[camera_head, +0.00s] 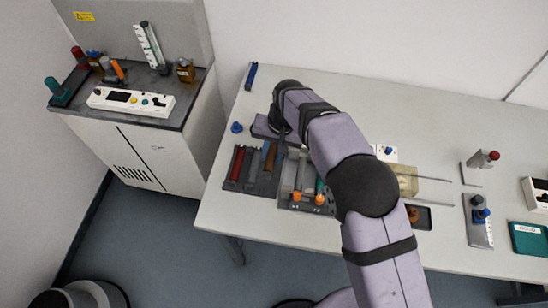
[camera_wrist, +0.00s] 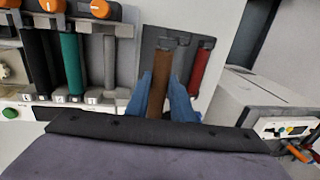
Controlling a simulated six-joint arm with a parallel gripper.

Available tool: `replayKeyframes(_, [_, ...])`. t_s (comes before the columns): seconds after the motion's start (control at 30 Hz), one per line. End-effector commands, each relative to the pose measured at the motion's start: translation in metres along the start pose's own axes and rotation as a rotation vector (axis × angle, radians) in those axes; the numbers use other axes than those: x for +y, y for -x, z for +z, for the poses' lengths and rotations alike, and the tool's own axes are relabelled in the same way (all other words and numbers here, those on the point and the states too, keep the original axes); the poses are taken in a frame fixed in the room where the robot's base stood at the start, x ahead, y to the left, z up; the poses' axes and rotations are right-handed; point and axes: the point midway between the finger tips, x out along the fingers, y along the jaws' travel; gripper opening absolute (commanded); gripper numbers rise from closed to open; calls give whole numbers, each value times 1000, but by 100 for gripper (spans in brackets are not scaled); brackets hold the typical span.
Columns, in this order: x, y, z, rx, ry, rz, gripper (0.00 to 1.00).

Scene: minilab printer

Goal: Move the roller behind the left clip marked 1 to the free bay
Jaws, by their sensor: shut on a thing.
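My gripper (camera_wrist: 164,98) has its two blue fingers on either side of a brown roller (camera_wrist: 160,72) and is shut on it. The brown roller also shows in the head view (camera_head: 270,157), at the right of the dark tray (camera_head: 266,189); I cannot tell whether it is lifted. A red roller (camera_head: 237,163) lies at the tray's left. The printer unit with orange clips (camera_head: 296,197) stands right of the tray. In the wrist view it holds a teal roller (camera_wrist: 71,65) and a grey roller (camera_wrist: 110,62), with small number labels that are hard to read.
My arm hides part of the printer unit in the head view. A blue-capped item (camera_head: 236,127) stands at the table's left edge. The table behind is mostly clear.

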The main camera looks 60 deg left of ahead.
Motion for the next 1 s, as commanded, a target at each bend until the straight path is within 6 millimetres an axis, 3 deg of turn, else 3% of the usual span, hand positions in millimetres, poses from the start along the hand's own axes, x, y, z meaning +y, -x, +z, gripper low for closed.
replayKeyframes(0.37, [1,-8,0,2,-8,0,0])
replayKeyframes(1.0, [8,-52,0,2,-7,0,0])
